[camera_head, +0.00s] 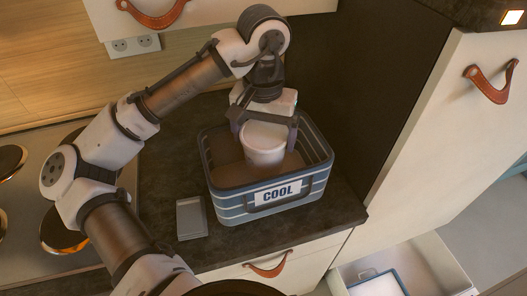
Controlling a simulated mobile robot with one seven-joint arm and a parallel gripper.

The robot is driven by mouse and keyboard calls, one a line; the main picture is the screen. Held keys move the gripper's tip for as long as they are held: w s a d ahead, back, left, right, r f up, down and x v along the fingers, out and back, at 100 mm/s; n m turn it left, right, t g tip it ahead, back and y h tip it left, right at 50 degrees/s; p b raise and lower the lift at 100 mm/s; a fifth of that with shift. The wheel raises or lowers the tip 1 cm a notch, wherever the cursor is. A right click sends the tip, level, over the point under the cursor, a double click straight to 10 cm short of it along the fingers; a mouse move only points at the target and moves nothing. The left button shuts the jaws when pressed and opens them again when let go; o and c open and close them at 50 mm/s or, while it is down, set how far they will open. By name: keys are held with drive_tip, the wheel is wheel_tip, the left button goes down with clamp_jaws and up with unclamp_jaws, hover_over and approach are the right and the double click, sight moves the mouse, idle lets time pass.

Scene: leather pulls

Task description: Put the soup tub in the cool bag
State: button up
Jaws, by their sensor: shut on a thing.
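The soup tub (265,150) is a white round tub in the head view. My gripper (266,132) points down and is shut on it, with one finger on each side. The tub is upright within the outline of the cool bag. The cool bag (235,205) is a blue and white striped open box with a dark rim and a label reading COOL. It stands on the dark counter. Whether the tub's base touches the bag's brown floor I cannot tell.
A small grey flat object (191,218) lies left of the bag. A hob (60,240) with several burners is further left. A tall dark panel (385,90) rises behind right. An open drawer (410,265) is low at right.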

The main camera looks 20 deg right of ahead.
drive_tip(key=shift+f, duration=3)
drive_tip(key=shift+f, duration=0.15)
drive_tip(key=o, duration=1.1)
drive_tip(key=shift+f, duration=0.1)
wheel_tip(320, 180, up, 12)
drive_tip(key=shift+r, duration=0.25)
